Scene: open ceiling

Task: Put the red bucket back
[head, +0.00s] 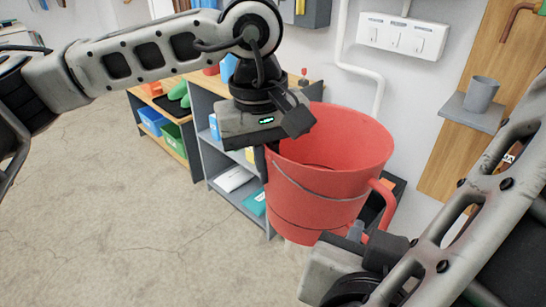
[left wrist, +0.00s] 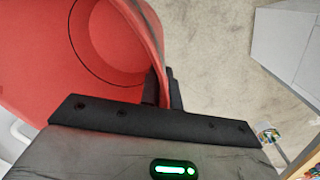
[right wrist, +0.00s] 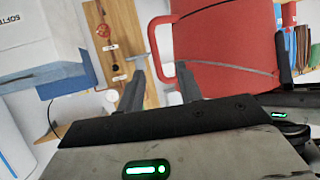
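The red bucket (head: 320,190) hangs in the air at the centre right of the head view, upright or slightly tilted, with a red side handle (head: 388,205). My left gripper (head: 272,148) is at its left rim. In the left wrist view the bucket's wall (left wrist: 40,60) runs between the left fingers (left wrist: 162,88), which are closed on it. My right gripper (head: 357,232) is low beside the handle. In the right wrist view its fingers (right wrist: 160,75) are apart, with the handle (right wrist: 157,50) showing between them; I cannot tell whether they touch it.
A grey shelf unit (head: 205,160) with boxes and books stands behind the bucket. A wooden wall panel (head: 460,150) at the right carries a small grey shelf (head: 470,114) with a grey cup (head: 481,95). A white pipe (head: 342,45) runs down the wall. The floor (head: 130,240) at left is clear.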

